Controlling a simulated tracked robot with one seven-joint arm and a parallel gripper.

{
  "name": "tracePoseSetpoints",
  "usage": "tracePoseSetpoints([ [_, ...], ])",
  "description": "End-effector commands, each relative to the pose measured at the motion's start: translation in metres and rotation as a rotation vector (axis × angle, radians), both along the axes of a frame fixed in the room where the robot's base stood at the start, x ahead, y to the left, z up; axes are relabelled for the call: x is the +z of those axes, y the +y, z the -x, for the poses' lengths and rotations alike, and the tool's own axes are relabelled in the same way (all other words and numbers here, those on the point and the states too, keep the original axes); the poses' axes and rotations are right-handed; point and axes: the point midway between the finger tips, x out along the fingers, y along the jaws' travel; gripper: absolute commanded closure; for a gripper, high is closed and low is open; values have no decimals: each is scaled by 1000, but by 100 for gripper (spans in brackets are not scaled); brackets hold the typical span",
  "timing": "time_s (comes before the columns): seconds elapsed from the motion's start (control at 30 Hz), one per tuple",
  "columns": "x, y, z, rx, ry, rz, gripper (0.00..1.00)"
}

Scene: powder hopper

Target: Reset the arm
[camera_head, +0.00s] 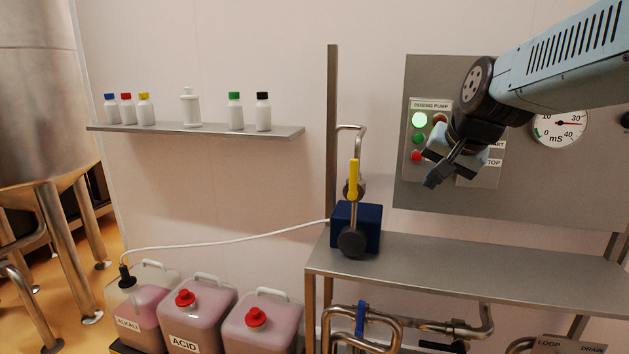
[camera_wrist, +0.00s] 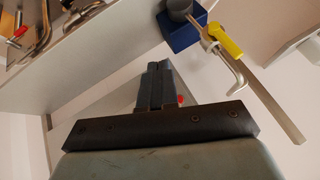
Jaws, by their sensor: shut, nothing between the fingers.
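My gripper (camera_head: 432,179) is in the upper right of the head view, in front of the grey control panel (camera_head: 560,185). Its fingers point down and to the left, over the steel bench. In the wrist view my gripper (camera_wrist: 154,75) shows its two fingers pressed together with nothing between them. It touches nothing that I can see. My arm reaches in from the upper right and hides part of the panel's buttons and labels.
Below is a steel bench (camera_head: 480,262) with a blue pump (camera_head: 368,222) and yellow-handled valve (camera_head: 353,178). A shelf (camera_head: 210,131) of bottles is at left.

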Motion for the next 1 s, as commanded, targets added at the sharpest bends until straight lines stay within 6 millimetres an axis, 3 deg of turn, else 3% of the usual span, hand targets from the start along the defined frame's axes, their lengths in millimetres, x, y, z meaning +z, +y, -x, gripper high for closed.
tracePoseSetpoints([
  [0.03,-4,2,20,46,8,41,100],
  [0.2,-23,2,80,198,51,186,100],
  [0.4,-44,-3,130,329,94,314,100],
  [0.6,-53,-6,148,380,114,364,100],
  [1.0,-53,-6,148,383,115,366,100],
])
